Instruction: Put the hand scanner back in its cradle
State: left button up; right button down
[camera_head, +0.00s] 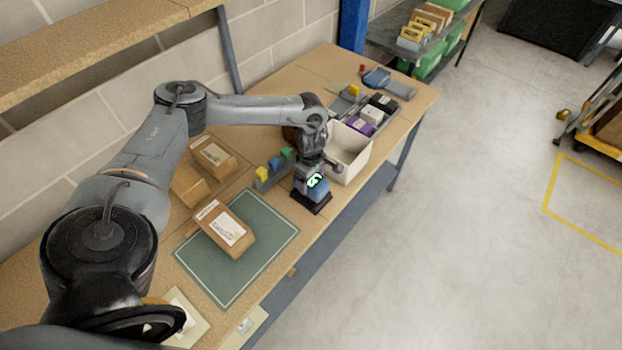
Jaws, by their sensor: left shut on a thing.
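The hand scanner (319,190) is a small blue body with a lit green display, at the right edge of the workbench, beyond the green mat. It stands roughly upright directly over its black cradle (311,205). My left gripper (312,171) points down from above and is shut on the scanner's upper part. The fingers and wrist hide part of the scanner. I cannot tell whether the scanner's foot is fully seated or just above the cradle. My right gripper is not in view.
A white bin (350,151) stands close behind the scanner. A grey rack with coloured blocks (269,171) is just left. Cardboard parcels (221,228) lie on and beside the green mat (255,275). A tray of small boxes (361,125) is farther back. The bench drops to open floor on the right.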

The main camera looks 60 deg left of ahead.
pick_arm(q)
jog(key=shift+f, duration=0.25)
jog(key=shift+f+b, duration=0.7)
jog(key=shift+f, duration=0.05)
jog(key=o, duration=1.2)
